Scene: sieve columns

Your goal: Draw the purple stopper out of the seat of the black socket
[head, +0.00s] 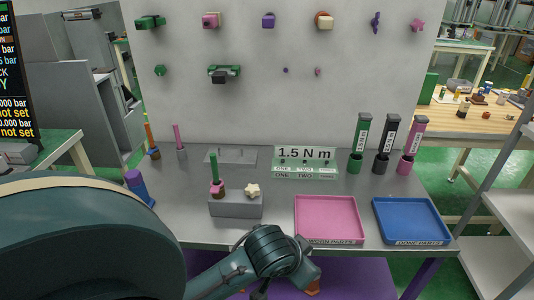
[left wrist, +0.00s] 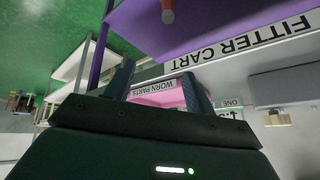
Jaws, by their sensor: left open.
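Purple pieces show in the head view: a block (head: 268,20) and a twisted piece (head: 376,22) on the wall panel, and a cap (head: 133,177) on a blue cylinder (head: 144,195) at the table's left. I cannot tell which is the stopper. A black part (head: 220,77) sits under a green fitting (head: 226,69) on the panel; whether it is the socket is unclear. My left arm crosses the bottom of the head view, its fingertips hidden there. In the left wrist view my left gripper (left wrist: 157,74) is open and empty, by the table front. My right gripper is not in view.
On the grey table stand a grey block (head: 236,207) with pegged parts, a pink worn-parts tray (head: 298,233), a blue tray (head: 376,233), and a black upright column (head: 387,135) between green and pink ones. A 1.5 N m sign (head: 305,153) stands at the back.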

